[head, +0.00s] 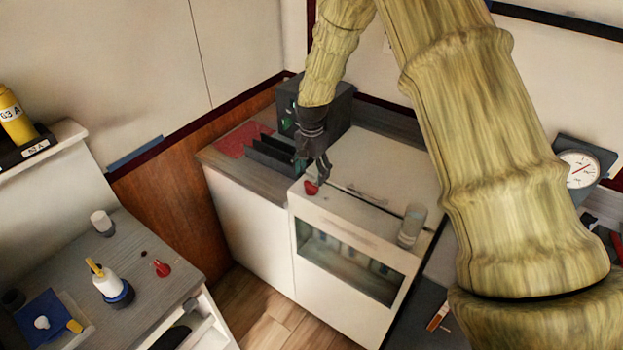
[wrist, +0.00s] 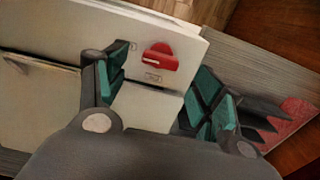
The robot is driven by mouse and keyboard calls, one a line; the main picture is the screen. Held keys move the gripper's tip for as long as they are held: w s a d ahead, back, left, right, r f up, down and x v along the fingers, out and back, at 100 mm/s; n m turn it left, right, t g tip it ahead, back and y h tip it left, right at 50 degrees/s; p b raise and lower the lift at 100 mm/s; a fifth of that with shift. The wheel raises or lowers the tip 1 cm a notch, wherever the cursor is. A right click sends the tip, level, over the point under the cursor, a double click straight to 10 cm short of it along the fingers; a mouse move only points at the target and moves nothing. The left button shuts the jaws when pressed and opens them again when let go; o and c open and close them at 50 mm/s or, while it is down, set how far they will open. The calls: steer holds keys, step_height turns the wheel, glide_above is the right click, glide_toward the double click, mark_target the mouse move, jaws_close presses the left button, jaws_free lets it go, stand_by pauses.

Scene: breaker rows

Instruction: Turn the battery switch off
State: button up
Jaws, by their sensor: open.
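A red rotary knob (head: 311,187), which appears to be the battery switch, sits on the top front edge of a white cabinet (head: 345,212). In the wrist view the red knob (wrist: 160,57) has a pale pointer line across it and a small label below that is too small to read. My gripper (head: 312,172) is just above and beside the knob in the head view. In the wrist view my gripper (wrist: 165,75) has its teal-padded fingers spread, with the knob between and beyond them. I cannot tell whether a finger touches it.
A clear glass (head: 411,226) stands at the cabinet's right front corner. A black slotted rack (head: 270,152), a red mat (head: 240,139) and a dark box (head: 335,108) are behind and left. Another red knob (head: 161,268) is on the left counter. A gauge (head: 579,168) is at right.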

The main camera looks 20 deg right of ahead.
mark_target(311, 184)
steer(key=f, duration=0.2)
steer(key=shift+w+f+p, duration=0.3)
steer(key=shift+p, duration=0.05)
steer(key=shift+s+f+p, duration=0.35)
steer(key=shift+s+f, duration=0.05)
steer(key=shift+f, duration=0.3)
steer(key=shift+w+f, duration=0.3)
steer(key=shift+f, duration=0.2)
steer(key=shift+s, duration=0.1)
steer(key=shift+s+r, duration=0.1)
steer(key=shift+r, duration=0.05)
steer(key=c, duration=1)
